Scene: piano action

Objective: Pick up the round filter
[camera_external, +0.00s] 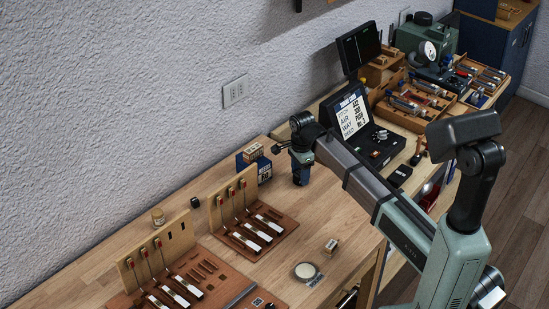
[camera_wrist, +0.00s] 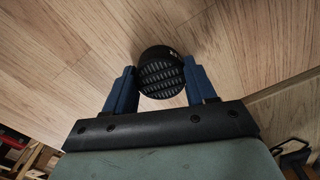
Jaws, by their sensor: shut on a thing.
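The round filter (camera_wrist: 161,78) is a short black cylinder with a ribbed or mesh round face, seen in the wrist view. My gripper (camera_wrist: 160,70) has its two blue fingers on either side of it, shut on it. In the external view my gripper (camera_external: 301,180) points down over the wooden bench, right of the small stacked boxes. The filter cannot be made out there, hidden by the gripper. I cannot tell whether it touches the bench or is lifted off it.
Small boxes (camera_external: 255,163) stand close left of my gripper. Two wooden racks with piano-action parts (camera_external: 250,222) stand at the front left. A round pale disc (camera_external: 306,271) and a small box (camera_external: 331,246) lie near the front edge. A display case (camera_external: 352,112) stands to the right.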

